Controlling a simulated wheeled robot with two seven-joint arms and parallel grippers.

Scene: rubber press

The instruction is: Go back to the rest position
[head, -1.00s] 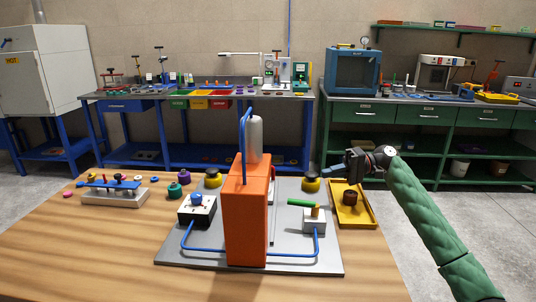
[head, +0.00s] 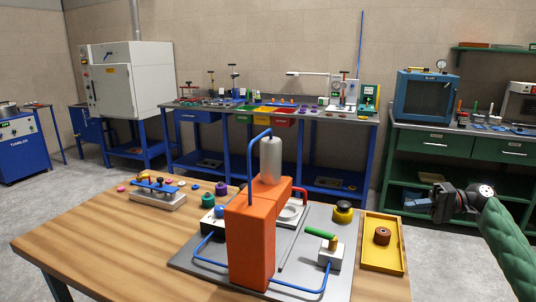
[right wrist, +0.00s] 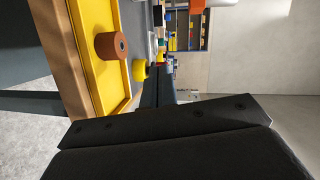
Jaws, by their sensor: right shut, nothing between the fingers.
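My right gripper (head: 432,202) is at the right of the head view, in the air beyond the right edge of the wooden table (head: 90,240). Its fingers are shut with nothing held, and they point left. My right arm comes in from the lower right. In the right wrist view the dark gripper body fills the bottom and the fingers (right wrist: 158,92) point away from the camera. The orange press (head: 250,245) stands on a grey plate on the table, left of the gripper and apart from it. My left gripper is not in view.
A yellow tray (head: 368,262) holding a brown rubber piece (head: 382,236) lies at the table's right edge, near my right gripper. A yellow-and-black knob (head: 343,211) stands beside it. Green shelving (head: 430,165) and a blue bench (head: 275,165) stand behind, with open floor between.

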